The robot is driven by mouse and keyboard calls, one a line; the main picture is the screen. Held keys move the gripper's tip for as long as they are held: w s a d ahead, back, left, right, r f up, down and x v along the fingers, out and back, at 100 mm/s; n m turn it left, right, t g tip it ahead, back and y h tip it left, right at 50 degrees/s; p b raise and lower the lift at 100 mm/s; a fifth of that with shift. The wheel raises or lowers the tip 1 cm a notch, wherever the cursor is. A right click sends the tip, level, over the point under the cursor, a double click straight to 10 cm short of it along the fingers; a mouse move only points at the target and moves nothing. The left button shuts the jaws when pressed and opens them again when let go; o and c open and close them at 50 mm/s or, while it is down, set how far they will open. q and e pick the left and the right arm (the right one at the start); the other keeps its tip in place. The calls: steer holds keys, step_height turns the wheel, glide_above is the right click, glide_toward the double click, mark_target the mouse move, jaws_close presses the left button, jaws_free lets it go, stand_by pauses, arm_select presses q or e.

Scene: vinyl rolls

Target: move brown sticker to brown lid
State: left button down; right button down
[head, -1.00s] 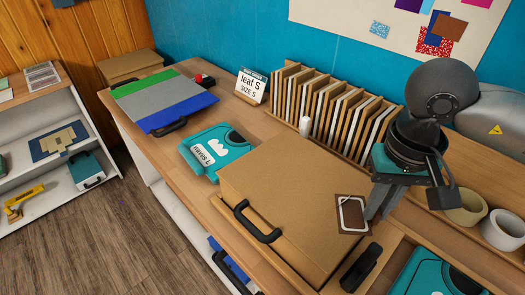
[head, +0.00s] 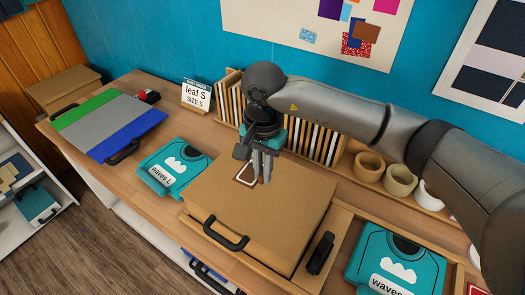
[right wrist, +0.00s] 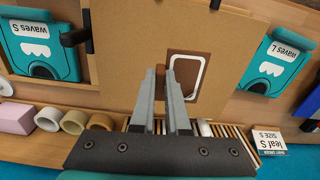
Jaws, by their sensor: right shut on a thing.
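The brown sticker (head: 246,174), a dark brown piece with a white rounded outline, shows over the back part of the brown lid (head: 265,215), a wide tan panel with a black handle at its front. My right gripper (head: 262,178) points down over the lid and is shut on the sticker's edge. In the right wrist view the sticker (right wrist: 186,70) stands out to the right of the fingertips (right wrist: 162,78), with the lid (right wrist: 125,50) behind it. I cannot tell whether the sticker touches the lid. My left gripper is not in view.
A teal "waves L" case (head: 172,168) lies left of the lid, and another teal case (head: 395,262) lies to the right. A rack of upright panels (head: 312,142) stands behind. Tape rolls (head: 398,180) stand on the back shelf. A striped panel (head: 105,120) lies far left.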

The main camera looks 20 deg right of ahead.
steer(key=shift+w+r+m, duration=0.1)
steer(key=shift+m, duration=0.2)
step_height(320, 180, down, 7)
steer(key=b, duration=0.7)
stand_by(0.3)
steer(key=shift+b, duration=0.35)
stand_by(0.4)
steer(key=shift+f+b, duration=0.5)
steer(key=shift+f, duration=0.05)
steer(key=shift+f, duration=0.1)
steer(key=shift+f+b, duration=0.6)
steer(key=shift+b, duration=0.2)
